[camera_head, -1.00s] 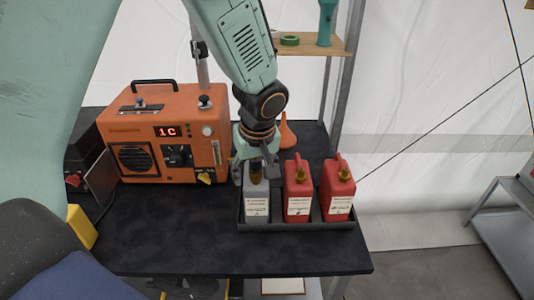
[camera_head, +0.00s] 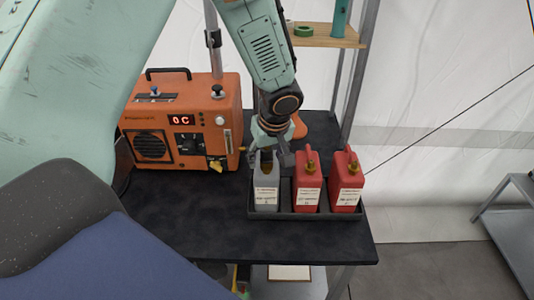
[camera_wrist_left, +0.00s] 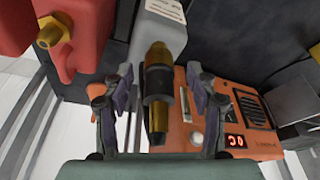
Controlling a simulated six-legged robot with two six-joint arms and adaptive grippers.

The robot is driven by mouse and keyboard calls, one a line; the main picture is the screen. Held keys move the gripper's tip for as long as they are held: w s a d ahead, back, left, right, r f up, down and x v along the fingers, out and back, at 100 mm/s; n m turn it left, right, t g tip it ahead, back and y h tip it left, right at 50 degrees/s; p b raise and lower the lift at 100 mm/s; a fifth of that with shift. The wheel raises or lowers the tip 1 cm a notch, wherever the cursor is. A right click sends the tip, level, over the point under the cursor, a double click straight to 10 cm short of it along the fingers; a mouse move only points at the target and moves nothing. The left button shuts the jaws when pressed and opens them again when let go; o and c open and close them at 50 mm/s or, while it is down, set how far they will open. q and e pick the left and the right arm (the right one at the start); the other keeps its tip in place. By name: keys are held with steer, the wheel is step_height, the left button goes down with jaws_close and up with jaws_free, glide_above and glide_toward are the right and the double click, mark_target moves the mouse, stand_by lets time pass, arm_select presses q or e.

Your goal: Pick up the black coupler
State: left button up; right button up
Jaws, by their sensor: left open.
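The black coupler (camera_wrist_left: 158,82) shows in the left wrist view as a dark band around a brass fitting (camera_wrist_left: 157,54). The fitting lines up with the neck of the grey can (camera_wrist_left: 157,32), which also shows in the head view (camera_head: 266,190). My left gripper (camera_wrist_left: 162,88) is open, with one finger on each side of the coupler and visible gaps between. In the head view my left gripper (camera_head: 270,157) is over the top of the grey can and partly hides the fitting. My right gripper is not in view.
Two red cans (camera_head: 307,187) stand right of the grey can in a black tray (camera_head: 310,216). An orange machine (camera_head: 190,120) with a lit display stands at the left. A wooden shelf (camera_head: 325,40) is behind. The dark table's front (camera_head: 220,235) is clear.

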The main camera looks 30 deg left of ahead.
arm_select(q)
steer(key=shift+w+a+f, duration=0.15)
steer(key=shift+w+f, duration=0.1)
steer(key=shift+f, duration=0.05)
steer(key=shift+s+r, duration=0.1)
steer(key=shift+s, duration=0.1)
steer(key=c, duration=1.2)
